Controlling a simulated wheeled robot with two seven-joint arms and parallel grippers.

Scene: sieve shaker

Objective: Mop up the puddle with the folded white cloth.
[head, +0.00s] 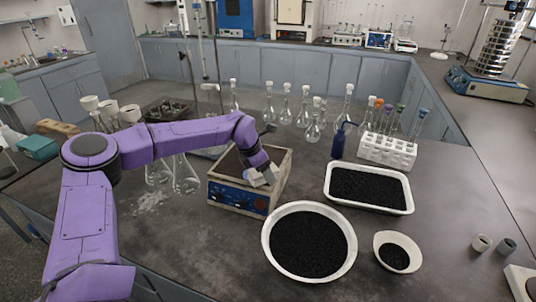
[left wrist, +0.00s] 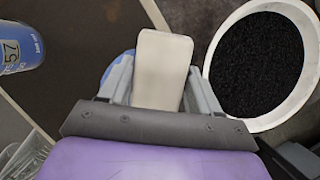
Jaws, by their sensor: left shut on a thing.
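My left gripper (head: 262,176) is over the front of a beige box with a blue panel. It is shut on a pale off-white, flat piece with rounded corners, which looks like the folded white cloth (left wrist: 163,68). The cloth sticks out beyond the fingers in the left wrist view; its underside is hidden. A whitish, speckled patch (head: 150,201) lies on the dark bench left of the box, below two glass flasks. It may be the puddle, but I cannot tell if it is liquid. The cloth is apart from this patch. My right gripper is not in view.
The beige box (head: 225,197) stands mid-bench. A round bowl of black grains (head: 268,243), a white tray (head: 327,196) and a small bowl (head: 378,250) stand to its right. A test tube rack (head: 388,153) and several glass flasks stand behind.

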